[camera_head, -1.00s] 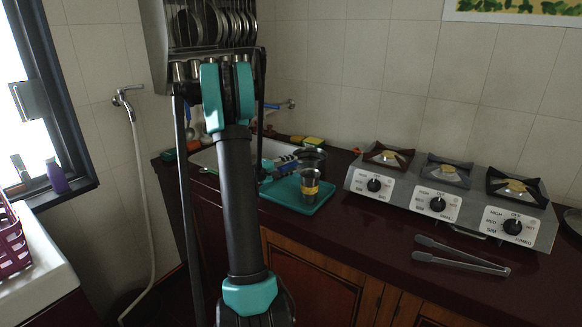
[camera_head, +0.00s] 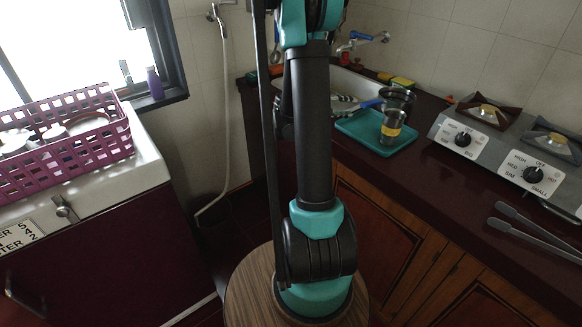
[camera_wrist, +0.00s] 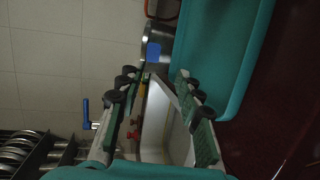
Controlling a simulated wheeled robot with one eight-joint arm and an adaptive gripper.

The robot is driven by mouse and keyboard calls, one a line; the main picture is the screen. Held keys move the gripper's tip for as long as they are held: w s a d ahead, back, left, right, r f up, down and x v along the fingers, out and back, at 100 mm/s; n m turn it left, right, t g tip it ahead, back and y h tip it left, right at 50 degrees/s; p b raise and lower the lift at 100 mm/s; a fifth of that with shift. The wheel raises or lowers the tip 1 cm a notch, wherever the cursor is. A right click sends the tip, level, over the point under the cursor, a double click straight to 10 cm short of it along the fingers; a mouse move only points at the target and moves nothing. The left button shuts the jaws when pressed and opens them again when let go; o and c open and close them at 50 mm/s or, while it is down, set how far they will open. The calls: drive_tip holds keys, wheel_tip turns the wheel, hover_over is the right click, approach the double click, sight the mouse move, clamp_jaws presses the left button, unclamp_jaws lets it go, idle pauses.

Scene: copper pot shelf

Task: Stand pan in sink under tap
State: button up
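A dark round metal pan (camera_head: 398,96) stands at the back edge of the teal tray (camera_head: 358,129), its blue handle (camera_head: 369,104) pointing left toward the sink. It also appears in the wrist view (camera_wrist: 150,50), partly cut off, with its blue handle end toward the camera. The white sink (camera_head: 352,84) is behind my arm and partly hidden. The tap (camera_head: 360,37) with a blue lever is on the wall above the sink. My gripper (camera_wrist: 160,105) is out of the head view. In the wrist view its fingers are apart and empty, below the pan in the picture.
A steel cup with a yellow band (camera_head: 391,127) stands on the tray. A stove (camera_head: 491,146) and tongs (camera_head: 537,240) are at right. A purple basket (camera_head: 64,138) sits on the left cabinet. A plate rack (camera_wrist: 25,150) shows at lower left in the wrist view.

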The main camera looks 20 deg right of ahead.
drive_tip(key=s+a+f+t+y, duration=0.1)
drive_tip(key=s+a+f+y, duration=0.2)
drive_tip(key=a, duration=0.8)
drive_tip(key=s+a+f+t+y, duration=0.1)
drive_tip(key=s+a+f+y, duration=0.3)
drive_tip(key=s+a+y, duration=0.3)
drive_tip(key=s+a+f+t+y, duration=0.1)
drive_tip(key=s+a+f+y, duration=0.3)
drive_tip(key=a, duration=1.2)
drive_tip(key=s+y, duration=0.1)
drive_tip(key=s, duration=0.3)
drive_tip(key=shift+s+a+f+m+t+y, duration=0.25)
drive_tip(key=shift+a+m+t+y, duration=0.05)
drive_tip(key=shift+a, duration=0.05)
